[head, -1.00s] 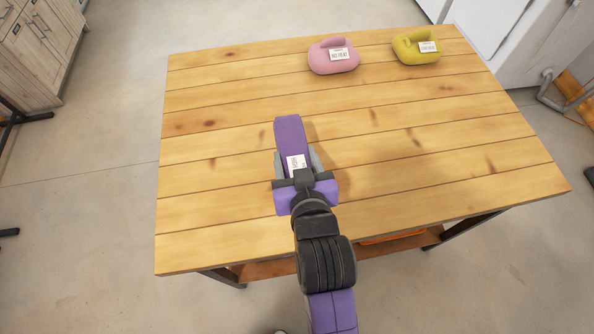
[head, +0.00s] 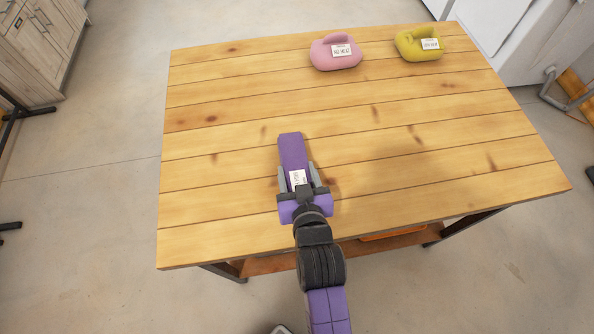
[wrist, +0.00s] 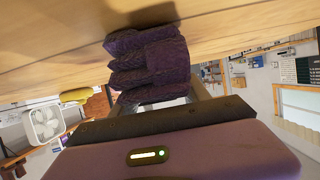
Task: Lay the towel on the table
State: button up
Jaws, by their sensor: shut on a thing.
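The towel (head: 292,150) is purple, folded into a narrow strip and carries a white label. It is over the left-centre of the wooden table (head: 220,150), pointing away from me. My gripper (head: 297,178) is shut on its near part, with a grey finger on each side. In the wrist view the towel (wrist: 150,62) shows as stacked folds between the fingers, close against the table top (wrist: 50,40). I cannot tell whether it touches the wood.
A pink rounded object (head: 335,62) and a yellow one (head: 420,46), both labelled, sit at the table's far edge. The table around the towel is clear. Cabinets (head: 38,45) stand at the far left and a white appliance (head: 510,40) at the far right.

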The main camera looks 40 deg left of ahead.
jog(key=o, duration=1.5)
jog(key=shift+f, duration=0.1)
jog(key=shift+r, duration=0.2)
jog(key=b+v, duration=0.1)
jog(key=v, duration=1.1)
